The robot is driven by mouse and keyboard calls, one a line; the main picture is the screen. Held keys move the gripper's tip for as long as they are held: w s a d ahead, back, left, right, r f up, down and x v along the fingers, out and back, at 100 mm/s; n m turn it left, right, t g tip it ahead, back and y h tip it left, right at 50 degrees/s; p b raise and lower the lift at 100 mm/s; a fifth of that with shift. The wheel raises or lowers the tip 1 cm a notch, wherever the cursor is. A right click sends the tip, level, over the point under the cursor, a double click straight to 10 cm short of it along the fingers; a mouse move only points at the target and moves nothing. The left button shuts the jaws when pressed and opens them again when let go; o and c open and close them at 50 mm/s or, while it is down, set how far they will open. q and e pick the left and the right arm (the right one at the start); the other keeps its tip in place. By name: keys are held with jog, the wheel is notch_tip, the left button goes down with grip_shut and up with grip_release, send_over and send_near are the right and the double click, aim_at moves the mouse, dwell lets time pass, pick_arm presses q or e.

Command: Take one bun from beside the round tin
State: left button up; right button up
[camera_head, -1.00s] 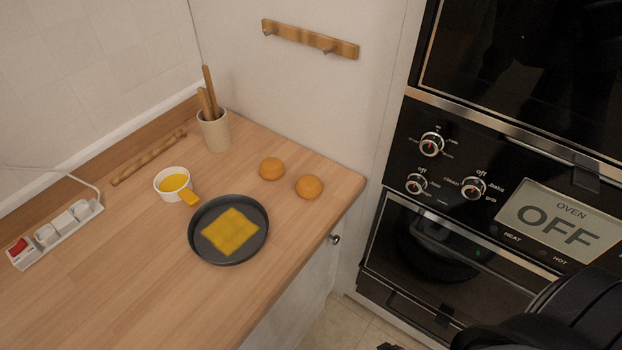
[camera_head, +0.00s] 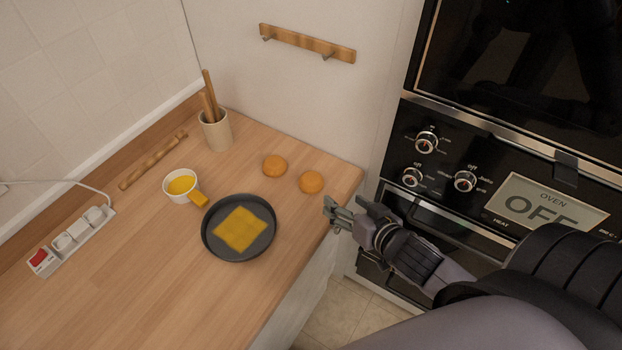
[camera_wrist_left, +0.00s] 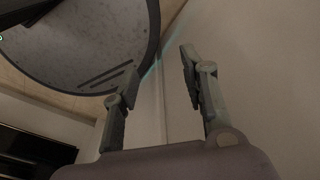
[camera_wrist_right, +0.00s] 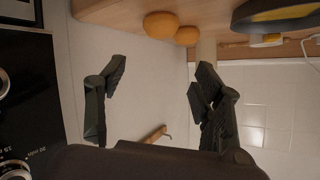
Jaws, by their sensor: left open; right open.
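Two orange-brown buns lie on the wooden counter, the rear bun (camera_head: 275,166) and the front bun (camera_head: 312,182) near the counter's right edge. The round dark tin (camera_head: 208,244) stands to their lower left with a flat yellow sheet (camera_head: 240,230) in it. My right gripper (camera_head: 332,214) is open and empty by the counter edge, just below the front bun in the head view. The buns also show in the right wrist view (camera_wrist_right: 161,25), ahead of the open fingers (camera_wrist_right: 160,80). My left gripper (camera_wrist_left: 160,62) is open and empty, away from the counter; it is not in the head view.
A white cup (camera_head: 178,187) with yellow contents, a utensil pot (camera_head: 216,133), a wooden rod (camera_head: 153,160) and a power strip (camera_head: 72,241) stand left and behind. The oven (camera_head: 440,170) is at the right. The front left counter is clear.

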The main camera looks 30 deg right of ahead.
jog(key=p, duration=0.3)
send_near(316, 183)
jog(key=x, duration=0.4)
jog(key=shift+w+d+r, duration=0.1)
jog(key=shift+w+r, duration=0.15)
jog(key=shift+w, duration=0.15)
jog(key=shift+x, duration=0.8)
jog(key=x, duration=0.2)
jog(key=p+x, duration=0.1)
jog(key=x, duration=0.1)
jog(key=shift+s+f+p, duration=0.1)
jog(key=shift+f+p, duration=0.2)
jog(key=shift+f, duration=0.1)
jog(key=shift+w+f, duration=0.3)
jog(key=shift+w, duration=0.15)
jog(key=shift+s, duration=0.1)
jog(key=c, duration=0.8)
jog(key=shift+o, duration=0.2)
jog(key=shift+r, duration=0.1)
